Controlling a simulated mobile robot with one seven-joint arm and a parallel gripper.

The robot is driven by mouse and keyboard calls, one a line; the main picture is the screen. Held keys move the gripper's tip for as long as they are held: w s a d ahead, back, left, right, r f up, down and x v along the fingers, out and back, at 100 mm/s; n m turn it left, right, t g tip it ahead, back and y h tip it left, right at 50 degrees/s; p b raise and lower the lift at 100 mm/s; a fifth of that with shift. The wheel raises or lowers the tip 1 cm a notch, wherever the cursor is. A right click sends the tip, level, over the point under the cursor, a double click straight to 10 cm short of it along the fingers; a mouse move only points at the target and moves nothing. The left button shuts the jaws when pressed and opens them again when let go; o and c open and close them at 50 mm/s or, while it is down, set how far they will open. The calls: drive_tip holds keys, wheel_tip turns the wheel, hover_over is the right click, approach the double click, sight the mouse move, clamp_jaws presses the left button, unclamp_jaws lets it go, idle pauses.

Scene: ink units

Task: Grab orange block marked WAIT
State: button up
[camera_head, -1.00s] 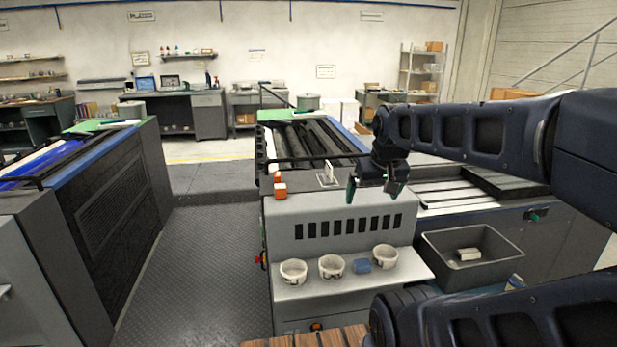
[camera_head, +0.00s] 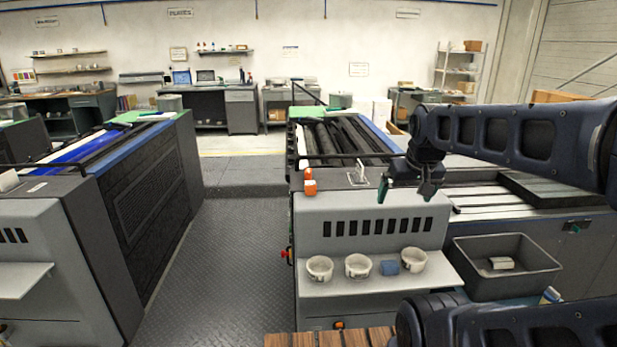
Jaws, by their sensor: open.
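A small orange block (camera_head: 310,187) with a white mark sits on the top left corner of the grey ink unit (camera_head: 372,212); its lettering is too small to read. An orange thing (camera_head: 308,173) shows right behind or above it. My gripper (camera_head: 404,193) hangs over the right part of the unit's top, fingers pointing down. It is open and empty, to the right of the orange block and apart from it.
A metal bracket (camera_head: 357,176) stands between the block and my gripper. A grey bin (camera_head: 507,283) holding a white item is at right. An open floor aisle (camera_head: 235,260) lies left.

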drive_tip(key=c, duration=1)
drive_tip(key=shift+w, duration=0.1)
